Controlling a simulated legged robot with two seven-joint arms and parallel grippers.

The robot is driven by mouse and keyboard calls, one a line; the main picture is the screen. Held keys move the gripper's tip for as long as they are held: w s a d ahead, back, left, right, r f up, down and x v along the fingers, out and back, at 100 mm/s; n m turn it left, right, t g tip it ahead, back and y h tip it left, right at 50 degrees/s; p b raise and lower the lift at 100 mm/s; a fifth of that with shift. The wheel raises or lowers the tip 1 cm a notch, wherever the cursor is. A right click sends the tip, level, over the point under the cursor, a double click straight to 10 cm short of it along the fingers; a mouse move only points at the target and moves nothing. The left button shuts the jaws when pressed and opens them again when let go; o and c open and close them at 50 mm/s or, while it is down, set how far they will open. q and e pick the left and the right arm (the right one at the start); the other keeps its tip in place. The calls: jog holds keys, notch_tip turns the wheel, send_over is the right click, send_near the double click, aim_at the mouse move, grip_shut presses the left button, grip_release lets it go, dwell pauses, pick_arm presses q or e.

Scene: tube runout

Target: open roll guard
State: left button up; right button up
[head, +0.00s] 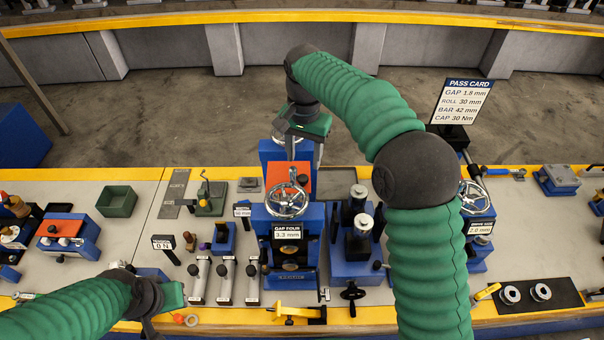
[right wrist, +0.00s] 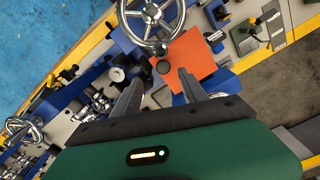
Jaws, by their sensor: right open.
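The orange guard plate (head: 304,170) sits on top of the blue roll stand labelled GAP FOUR (head: 288,232), behind its silver handwheel (head: 287,201). The plate also shows in the right wrist view (right wrist: 188,60), with a dark round knob (right wrist: 163,67) at its edge. My right gripper (head: 303,152) is above the plate, pointing down. In the right wrist view its two fingers (right wrist: 160,78) are apart and empty, with the knob appearing between their tips; I see no contact. My left gripper (head: 174,297) is low at the left, its fingers not clearly visible.
A pass card sign (head: 463,101) stands behind my right arm. A green open box (head: 117,201) is at the left. A yellow-handled tool (head: 297,311) lies at the front edge. Bare bench shows around the green box.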

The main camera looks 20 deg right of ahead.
aim_at(303, 177)
jog(key=f, duration=0.2)
jog(key=w+f, duration=0.1)
jog(key=f, duration=0.2)
jog(key=f+p, duration=0.1)
jog(key=f, duration=0.1)
jog(key=shift+w+d+f, duration=0.4)
jog(key=shift+s+a+f, duration=0.15)
jog(key=shift+s+a, duration=0.05)
jog(key=shift+a, duration=0.05)
jog(key=shift+s+a, duration=0.35)
jog(key=shift+a, duration=0.1)
jog(key=shift+w+d, duration=0.2)
jog(key=c, duration=0.5)
jog(key=shift+d, duration=0.35)
grip_shut()
pick_arm(q)
jog(key=shift+w+d+r, duration=0.2)
jog(key=shift+w+r, duration=0.35)
jog(key=shift+w, duration=0.05)
pick_arm(e)
jog(key=shift+a, duration=0.15)
pick_arm(q)
jog(key=shift+a, duration=0.1)
pick_arm(e)
jog(key=shift+a, duration=0.1)
